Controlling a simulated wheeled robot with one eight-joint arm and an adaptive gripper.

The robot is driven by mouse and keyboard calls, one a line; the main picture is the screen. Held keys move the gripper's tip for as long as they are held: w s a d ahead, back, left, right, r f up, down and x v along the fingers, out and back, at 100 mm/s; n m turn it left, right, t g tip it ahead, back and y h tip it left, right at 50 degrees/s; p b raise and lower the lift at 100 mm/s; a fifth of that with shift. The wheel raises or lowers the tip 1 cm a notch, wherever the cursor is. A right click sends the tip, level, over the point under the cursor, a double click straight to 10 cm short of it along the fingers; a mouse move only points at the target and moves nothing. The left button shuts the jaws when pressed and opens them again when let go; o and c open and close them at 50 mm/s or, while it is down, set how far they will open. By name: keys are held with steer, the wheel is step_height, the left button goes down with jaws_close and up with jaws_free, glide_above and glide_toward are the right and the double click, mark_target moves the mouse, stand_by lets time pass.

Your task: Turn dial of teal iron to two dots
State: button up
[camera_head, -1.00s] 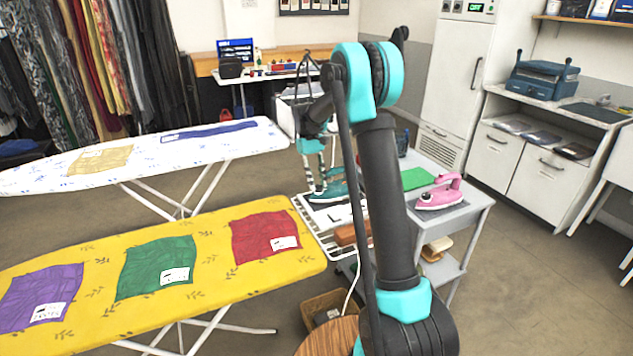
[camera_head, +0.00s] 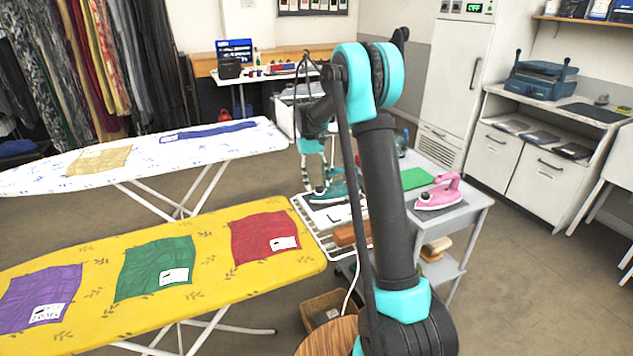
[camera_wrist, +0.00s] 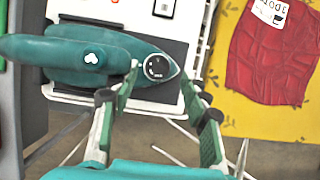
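The teal iron (camera_wrist: 100,62) lies across the upper left of the wrist view, its pointed tip towards the right. Its round black dial (camera_wrist: 158,67) with white marks sits near the tip; the setting is too small to read. My gripper (camera_wrist: 159,80) is open, with one fingertip on each side of the dial in the picture. I cannot tell whether either finger touches it. In the head view the iron (camera_head: 345,189) is on a white plate on the small grey table, partly hidden by my arm, with my gripper (camera_head: 321,186) over it.
A yellow ironing board (camera_head: 205,250) with purple, green and red cloths (camera_head: 265,237) stands beside the table. A pink iron (camera_head: 439,194) and a green mat (camera_head: 415,178) are on the table's right side. A wicker basket (camera_head: 318,306) is below.

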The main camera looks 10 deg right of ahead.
stand_by(0.3)
